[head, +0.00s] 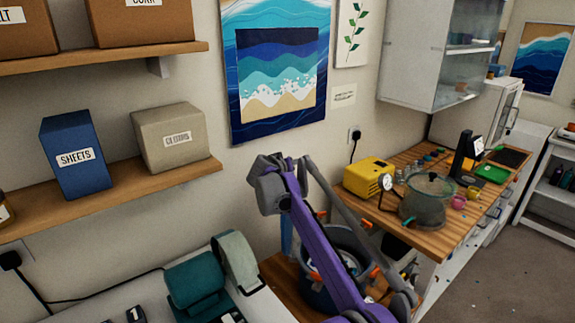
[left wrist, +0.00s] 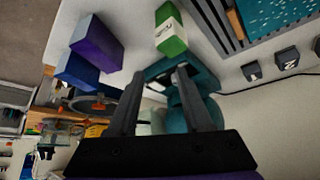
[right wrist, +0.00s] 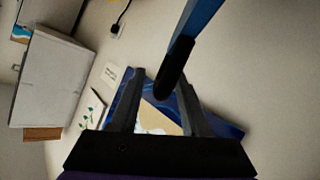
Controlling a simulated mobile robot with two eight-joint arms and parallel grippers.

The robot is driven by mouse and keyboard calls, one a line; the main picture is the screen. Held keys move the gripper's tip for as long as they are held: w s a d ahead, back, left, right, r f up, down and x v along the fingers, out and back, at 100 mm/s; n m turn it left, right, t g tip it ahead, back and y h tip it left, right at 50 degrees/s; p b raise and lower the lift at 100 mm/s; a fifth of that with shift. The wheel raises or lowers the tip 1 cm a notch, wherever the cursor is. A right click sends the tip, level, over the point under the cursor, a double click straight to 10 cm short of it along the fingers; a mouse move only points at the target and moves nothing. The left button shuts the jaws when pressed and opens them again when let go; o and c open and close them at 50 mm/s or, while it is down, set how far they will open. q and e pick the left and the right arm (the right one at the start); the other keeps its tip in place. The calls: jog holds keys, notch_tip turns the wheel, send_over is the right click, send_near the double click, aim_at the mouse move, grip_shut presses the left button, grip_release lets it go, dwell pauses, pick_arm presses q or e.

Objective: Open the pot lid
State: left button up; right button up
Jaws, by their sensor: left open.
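The pot (head: 423,208) is a grey-green vessel with a clear, glass-like lid (head: 432,182) that appears to sit on top. It stands on the wooden bench at the right of the head view, with a round gauge (head: 386,182) at its left. My left gripper (left wrist: 182,72) is open, with a teal object (left wrist: 203,88) beyond its fingers. My right gripper (right wrist: 163,75) has its fingers apart, facing the wall; a blue bar with a black end (right wrist: 172,82) shows between them, and I cannot tell whether it touches. My purple arm shows in the head view, clear of the pot.
A yellow box (head: 367,177) stands left of the pot, and small pink (head: 459,202) and yellow cups stand right of it. A dark bucket (head: 345,248) is behind my arm. Wooden shelves (head: 110,188) with boxes are at left. A white cabinet (head: 420,70) hangs above the bench.

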pick_arm(q)
jog(key=shift+s+f+b, duration=0.45)
jog(key=shift+f+b, duration=0.1)
jog(key=shift+f, duration=0.2)
pick_arm(e)
jog(key=v, duration=1)
jog(key=shift+s+r, duration=0.2)
jog(key=shift+s, duration=0.15)
jog(key=shift+a+f, duration=0.1)
